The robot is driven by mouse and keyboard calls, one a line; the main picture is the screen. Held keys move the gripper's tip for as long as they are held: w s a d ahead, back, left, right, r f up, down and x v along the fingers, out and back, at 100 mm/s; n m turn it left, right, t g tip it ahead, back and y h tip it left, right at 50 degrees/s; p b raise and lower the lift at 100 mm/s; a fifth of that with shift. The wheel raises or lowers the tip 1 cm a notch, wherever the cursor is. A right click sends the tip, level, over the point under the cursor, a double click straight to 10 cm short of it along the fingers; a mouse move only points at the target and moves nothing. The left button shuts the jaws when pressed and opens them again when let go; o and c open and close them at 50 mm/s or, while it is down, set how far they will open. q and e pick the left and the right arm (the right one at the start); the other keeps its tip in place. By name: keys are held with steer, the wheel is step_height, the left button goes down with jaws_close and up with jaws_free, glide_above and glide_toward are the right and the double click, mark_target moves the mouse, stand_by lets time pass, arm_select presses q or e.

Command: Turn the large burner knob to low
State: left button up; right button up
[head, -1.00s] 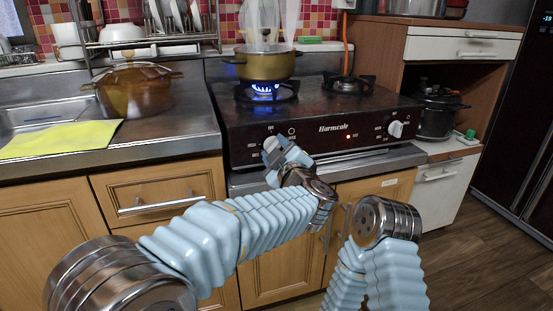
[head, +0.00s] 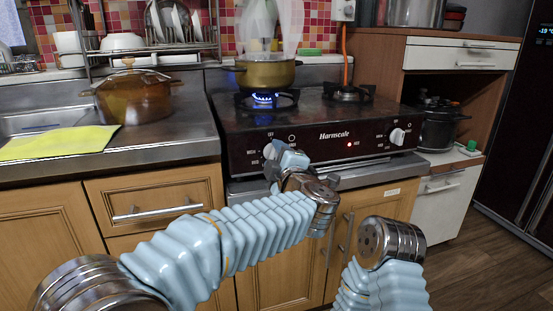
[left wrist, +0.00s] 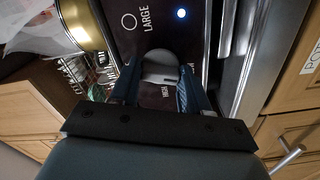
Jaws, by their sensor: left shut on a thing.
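The large burner knob (head: 270,151) is the pale grey knob on the left of the dark stove front. In the left wrist view, the knob (left wrist: 160,66) sits between the two blue fingers beside the printed word LARGE. My left gripper (head: 281,155) is shut on it, and its fingers show in the left wrist view (left wrist: 158,92). The fingers hide part of the knob and its markings, so its exact setting is unclear. A blue flame (head: 265,98) burns under the pot on the left burner. My right arm shows at lower right, but its gripper is not in view.
An olive pot (head: 264,74) stands on the lit burner. A second knob (head: 397,136) is on the right of the stove front. A brown pot (head: 133,96) and a yellow cloth (head: 58,142) are on the left counter. Cabinet doors lie below the stove.

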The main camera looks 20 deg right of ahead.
arm_select(q)
steer(key=shift+f, duration=0.1)
steer(key=o, duration=1)
steer(key=s, duration=0.9)
steer(key=s+b, duration=0.1)
steer(key=s, duration=0.3)
steer(key=shift+s+d, duration=0.25)
steer(key=shift+s, duration=0.15)
